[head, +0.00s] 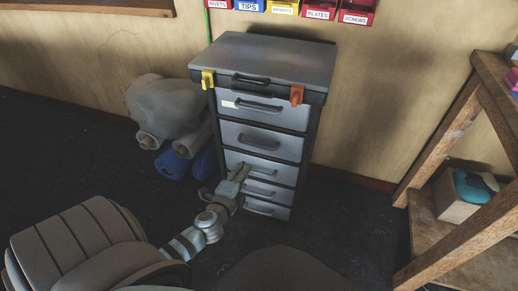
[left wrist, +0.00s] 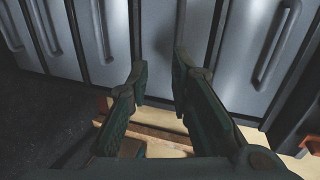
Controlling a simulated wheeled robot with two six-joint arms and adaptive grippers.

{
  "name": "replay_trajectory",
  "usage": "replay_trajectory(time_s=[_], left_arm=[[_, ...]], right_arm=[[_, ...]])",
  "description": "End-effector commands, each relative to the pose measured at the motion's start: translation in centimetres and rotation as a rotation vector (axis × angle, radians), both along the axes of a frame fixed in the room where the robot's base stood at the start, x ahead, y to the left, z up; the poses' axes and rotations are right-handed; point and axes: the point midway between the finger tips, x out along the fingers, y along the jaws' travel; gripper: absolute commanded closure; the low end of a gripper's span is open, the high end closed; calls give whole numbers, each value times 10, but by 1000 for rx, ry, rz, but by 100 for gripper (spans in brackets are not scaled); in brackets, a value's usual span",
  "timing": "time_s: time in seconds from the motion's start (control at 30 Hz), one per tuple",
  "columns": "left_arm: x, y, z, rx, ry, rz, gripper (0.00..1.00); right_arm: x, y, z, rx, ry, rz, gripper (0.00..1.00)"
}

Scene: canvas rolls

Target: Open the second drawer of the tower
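The grey drawer tower (head: 277,57) stands against the wall in the head view, with several drawers stacked, each with a dark bar handle; all look shut. Below the thin top section, the first front (head: 285,115) bears a small white label, and a larger front (head: 285,148) lies under it. My left gripper (head: 241,172) is in front of the lower drawers, at the tower's left side. In the left wrist view its two fingers (left wrist: 162,72) are apart, facing a drawer front (left wrist: 205,30); whether they touch a handle is unclear. My right gripper is out of view.
A yellow latch (head: 208,79) and an orange latch (head: 297,95) hang at the tower's top corners. Grey canvas rolls (head: 165,105) and blue rolls (head: 170,164) lie left of it. A wooden shelf (head: 440,145) stands right, with dark floor between.

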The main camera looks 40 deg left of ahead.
Motion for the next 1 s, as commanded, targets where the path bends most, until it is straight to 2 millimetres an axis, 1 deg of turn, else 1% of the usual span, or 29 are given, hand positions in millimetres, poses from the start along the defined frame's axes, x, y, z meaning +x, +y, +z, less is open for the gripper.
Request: replay_trajectory(time_s=[0.03,0.1,0.2,0.27,0.33,0.4,0.5,0.6,0.7,0.8,1.0], left_arm=[[5,-1,1,34,-29,-13,80],[11,0,13,65,-50,-21,80],[24,4,16,70,-55,-21,80],[37,9,14,67,-55,-19,80],[55,15,9,67,-55,-19,80],[75,22,3,67,-54,-19,80],[100,32,-4,65,-53,-17,80],[119,38,-8,64,-52,-18,80],[131,42,-11,64,-51,-18,80],[138,45,-11,64,-51,-18,80],[141,46,-11,63,-50,-19,80]], right_arm=[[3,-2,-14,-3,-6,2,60],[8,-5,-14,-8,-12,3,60],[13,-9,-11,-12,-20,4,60],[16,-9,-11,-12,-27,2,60],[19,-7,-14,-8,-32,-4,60],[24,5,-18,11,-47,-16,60],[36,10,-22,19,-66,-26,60],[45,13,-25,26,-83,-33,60],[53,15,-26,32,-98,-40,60],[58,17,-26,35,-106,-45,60],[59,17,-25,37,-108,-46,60]])
